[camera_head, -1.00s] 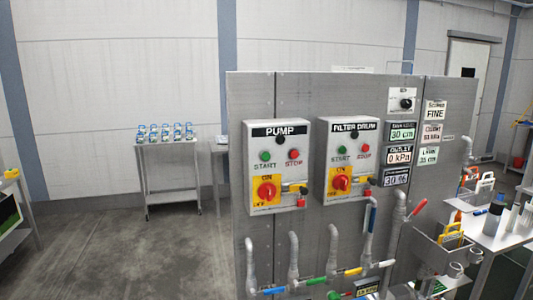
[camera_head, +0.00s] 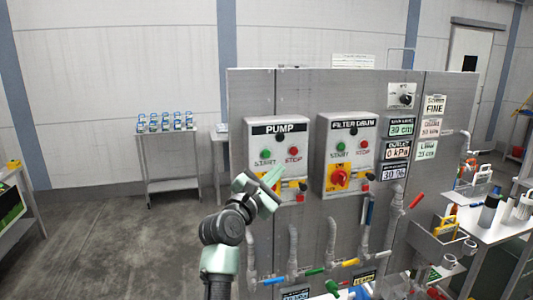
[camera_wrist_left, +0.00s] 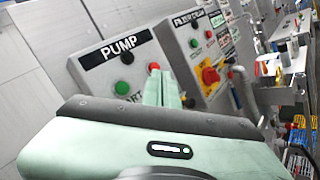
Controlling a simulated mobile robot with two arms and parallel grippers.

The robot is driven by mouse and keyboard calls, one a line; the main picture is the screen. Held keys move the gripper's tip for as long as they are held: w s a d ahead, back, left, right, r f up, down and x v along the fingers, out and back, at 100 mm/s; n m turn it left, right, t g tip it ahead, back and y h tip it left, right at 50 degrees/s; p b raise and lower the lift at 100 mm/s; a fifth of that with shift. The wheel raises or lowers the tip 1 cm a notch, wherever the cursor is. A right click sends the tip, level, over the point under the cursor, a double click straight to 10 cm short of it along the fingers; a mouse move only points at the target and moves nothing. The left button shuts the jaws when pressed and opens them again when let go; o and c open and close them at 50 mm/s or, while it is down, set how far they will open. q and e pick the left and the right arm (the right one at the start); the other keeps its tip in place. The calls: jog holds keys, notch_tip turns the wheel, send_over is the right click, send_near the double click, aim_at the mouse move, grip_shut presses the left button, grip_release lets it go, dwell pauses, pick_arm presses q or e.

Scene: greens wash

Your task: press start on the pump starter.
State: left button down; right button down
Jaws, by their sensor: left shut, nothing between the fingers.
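The pump starter (camera_head: 297,135) is a grey box labelled PUMP on the metal panel. Its green START button (camera_head: 266,154) and red STOP button (camera_head: 293,152) show in the head view. My left gripper (camera_head: 273,177) is shut and empty, in front of the box's lower part, just below the buttons, and hides most of the red and yellow switch. In the left wrist view the shut fingers (camera_wrist_left: 163,88) point at the box, right of the green button (camera_wrist_left: 127,59) and over the lower edge of the red button (camera_wrist_left: 154,67). I cannot tell any contact. My right gripper is not in view.
The similar filter drum starter (camera_head: 347,130) sits right beside it.

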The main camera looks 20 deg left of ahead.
aim_at(266, 154)
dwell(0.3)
pick_arm(q)
jog(key=shift+w+a+b, duration=0.7)
jog(key=shift+w+a, duration=0.1)
jog(key=shift+w, duration=0.4)
jog(key=shift+w+a+b, duration=0.75)
jog(key=shift+w+a, duration=0.1)
jog(key=shift+w, duration=0.4)
jog(key=shift+w+a+b, duration=0.7)
jog(key=shift+w+a, duration=0.1)
jog(key=shift+w, duration=0.4)
jog(key=shift+w+a, duration=0.1)
jog(key=shift+w, duration=0.05)
jog(key=shift+w+a, duration=0.15)
jog(key=shift+w, duration=0.05)
